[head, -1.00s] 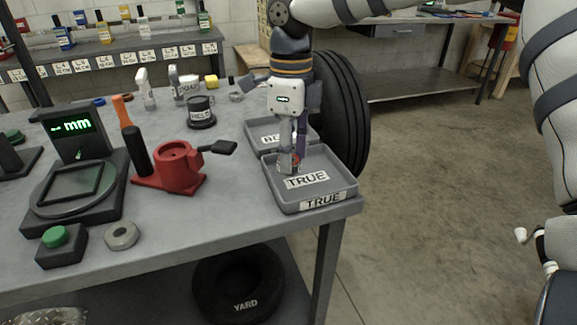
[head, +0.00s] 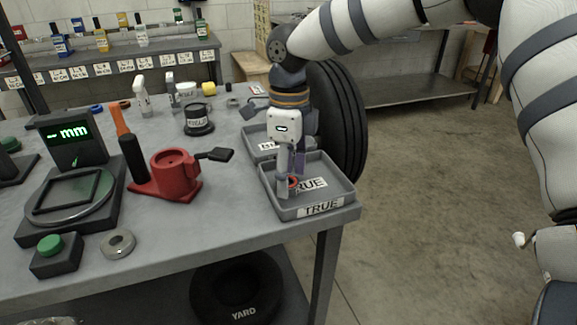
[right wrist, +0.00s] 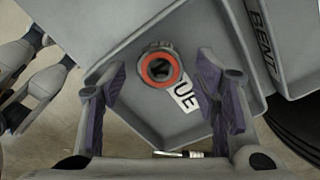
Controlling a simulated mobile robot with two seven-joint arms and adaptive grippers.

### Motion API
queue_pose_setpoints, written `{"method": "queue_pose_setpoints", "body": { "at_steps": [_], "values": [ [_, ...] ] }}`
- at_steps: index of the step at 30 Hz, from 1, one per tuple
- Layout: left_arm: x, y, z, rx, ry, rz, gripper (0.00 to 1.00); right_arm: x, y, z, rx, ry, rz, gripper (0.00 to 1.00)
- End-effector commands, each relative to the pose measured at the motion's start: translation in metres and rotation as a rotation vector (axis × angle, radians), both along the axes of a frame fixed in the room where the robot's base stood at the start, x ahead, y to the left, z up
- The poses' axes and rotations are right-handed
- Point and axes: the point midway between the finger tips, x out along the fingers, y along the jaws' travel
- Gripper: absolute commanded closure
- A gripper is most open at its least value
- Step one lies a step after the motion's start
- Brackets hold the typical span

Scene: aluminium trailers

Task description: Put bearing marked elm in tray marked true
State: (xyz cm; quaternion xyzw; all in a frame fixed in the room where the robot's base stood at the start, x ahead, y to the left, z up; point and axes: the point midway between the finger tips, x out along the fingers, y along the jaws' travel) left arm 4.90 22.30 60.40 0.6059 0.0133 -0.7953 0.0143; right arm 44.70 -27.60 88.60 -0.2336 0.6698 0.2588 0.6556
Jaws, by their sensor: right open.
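A grey bearing with an orange-red inner ring (right wrist: 160,68) lies in the grey tray marked TRUE, over part of its floor label; no elm mark is readable. The tray (head: 276,207) is at the table's right front corner, and its wall also shows in the right wrist view (right wrist: 130,112). In the head view the bearing (head: 293,182) is partly hidden by a finger. My right gripper (head: 289,190) points down into the tray. In the right wrist view its fingers (right wrist: 165,90) are spread, with the bearing apart from both pads.
A second tray marked BENT (right wrist: 282,70) adjoins behind. A plain steel bearing (head: 118,243) lies near the green button box (head: 55,255). A red fixture (head: 172,177), a gauge reading mm (head: 70,135) and a black-based cup (head: 198,120) stand left. A tyre (head: 340,120) is behind the table corner.

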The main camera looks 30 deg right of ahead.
Motion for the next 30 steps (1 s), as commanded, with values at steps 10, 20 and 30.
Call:
{"method": "queue_pose_setpoints", "body": {
  "at_steps": [10, 20, 30],
  "values": [
    [0.003, 0.0, 0.003, -0.001, -0.01, 0.0, 1.0, 0.004, -0.002, 0.083, 0.001, -0.007, -0.001, 0.44],
    [0.003, 0.0, 0.003, -0.001, -0.01, 0.0, 1.0, 0.004, -0.003, 0.122, 0.0, 0.0, 0.001, 0.44],
    [0.003, 0.0, 0.003, -0.001, -0.01, 0.0, 1.0, 0.004, -0.003, 0.122, -0.001, -0.001, 0.001, 0.44]
  ]
}}
